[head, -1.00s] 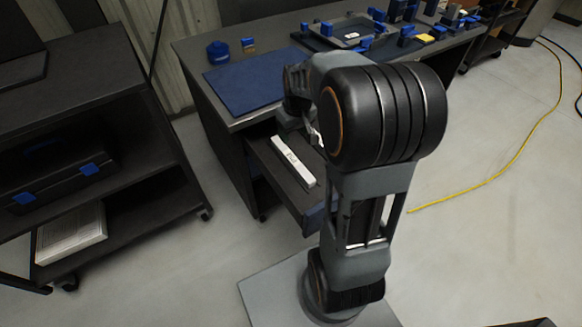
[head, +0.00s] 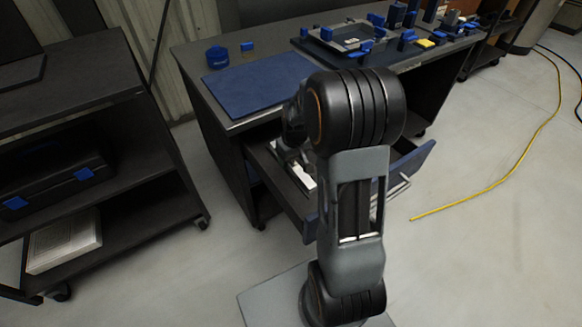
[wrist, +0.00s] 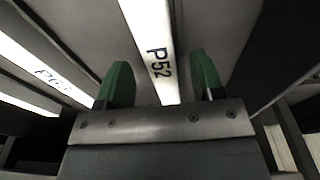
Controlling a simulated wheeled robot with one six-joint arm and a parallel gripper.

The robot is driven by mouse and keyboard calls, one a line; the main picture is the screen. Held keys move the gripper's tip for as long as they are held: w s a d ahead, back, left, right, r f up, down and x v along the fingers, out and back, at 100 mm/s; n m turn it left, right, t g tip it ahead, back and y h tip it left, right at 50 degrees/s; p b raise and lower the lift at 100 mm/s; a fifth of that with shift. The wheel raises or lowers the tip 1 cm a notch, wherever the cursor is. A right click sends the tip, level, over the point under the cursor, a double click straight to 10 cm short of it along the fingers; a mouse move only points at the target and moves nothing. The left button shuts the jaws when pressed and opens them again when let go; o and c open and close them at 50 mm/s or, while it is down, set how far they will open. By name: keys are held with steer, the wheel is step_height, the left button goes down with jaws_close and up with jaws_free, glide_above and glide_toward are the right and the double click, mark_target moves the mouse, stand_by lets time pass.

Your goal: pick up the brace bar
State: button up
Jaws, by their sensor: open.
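A long white bar marked P52 (wrist: 155,55) lies between the two green fingers of my gripper (wrist: 163,78) in the wrist view. The fingers are apart, with a gap on each side of the bar. A second white bar with a partly readable mark (wrist: 48,76) lies to the left, outside the fingers. The pictures do not name either one as the brace bar. In the head view a white bar end (head: 304,179) shows in the open drawer (head: 272,172). My arm hides the rest of the drawer and my fingers there.
The drawer has a blue front (head: 412,160) and sits under a workbench with a blue mat (head: 258,88). Blue-marked fixtures (head: 350,38) stand on the bench. A dark shelf cart (head: 75,85) stands at left. A yellow cable (head: 500,180) lies on the open floor at right.

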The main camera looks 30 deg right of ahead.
steer(key=shift+w+f, duration=0.1)
steer(key=shift+f, duration=0.8)
steer(key=c, duration=1)
steer(key=shift+r, duration=0.1)
steer(key=shift+c, duration=0.3)
steer(key=shift+r, duration=0.1)
